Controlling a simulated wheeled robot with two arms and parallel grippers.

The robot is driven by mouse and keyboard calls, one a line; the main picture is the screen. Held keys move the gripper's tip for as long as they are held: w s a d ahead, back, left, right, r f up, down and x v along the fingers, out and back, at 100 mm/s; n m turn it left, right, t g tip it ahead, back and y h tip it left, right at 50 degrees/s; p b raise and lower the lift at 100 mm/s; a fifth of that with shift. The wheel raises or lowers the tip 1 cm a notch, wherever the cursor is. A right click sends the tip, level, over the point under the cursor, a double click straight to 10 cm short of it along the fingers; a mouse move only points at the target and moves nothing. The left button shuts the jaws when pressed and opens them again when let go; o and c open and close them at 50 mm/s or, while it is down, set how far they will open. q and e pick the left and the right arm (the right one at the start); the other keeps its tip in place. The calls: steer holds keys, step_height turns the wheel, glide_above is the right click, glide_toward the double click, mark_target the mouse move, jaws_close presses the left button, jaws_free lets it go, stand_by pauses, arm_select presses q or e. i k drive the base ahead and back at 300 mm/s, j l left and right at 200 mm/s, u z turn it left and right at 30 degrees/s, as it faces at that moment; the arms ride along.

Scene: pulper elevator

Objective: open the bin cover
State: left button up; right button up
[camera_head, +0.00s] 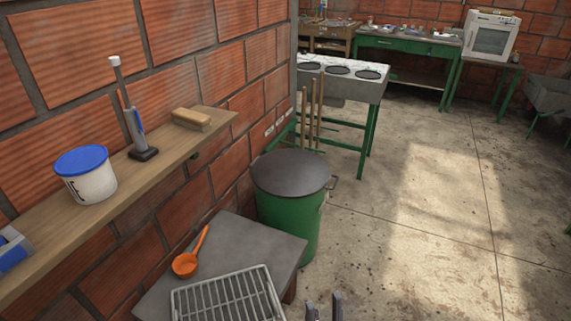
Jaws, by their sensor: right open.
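The bin (290,222) is a green drum standing on the floor near the brick wall, in the middle of the head view. Its dark grey round cover (290,173) lies flat on top and closes it. A small handle (332,184) sticks out at the right side near the rim. My right gripper (324,308) shows only its two finger tips at the bottom edge. The fingers are apart with nothing between them, nearer to me than the bin and not touching it. My left gripper is not in view.
A grey table (246,240) with an orange ladle (186,263) and a metal rack (228,298) stands in front of the bin. A wooden shelf (176,150) holds a white bucket (88,180) and a brush (191,119). A burner stand (345,88) is behind.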

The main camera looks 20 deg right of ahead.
mark_target(287, 174)
steer(key=l, duration=0.35)
steer(key=i+l+z, duration=0.1)
steer(key=i+l, duration=0.2)
steer(key=l, duration=0.15)
steer(key=i+l, duration=0.3)
steer(key=l, duration=0.15)
steer(key=i+j+z, duration=0.15)
steer(key=i+j, duration=0.15)
steer(key=i, duration=0.2)
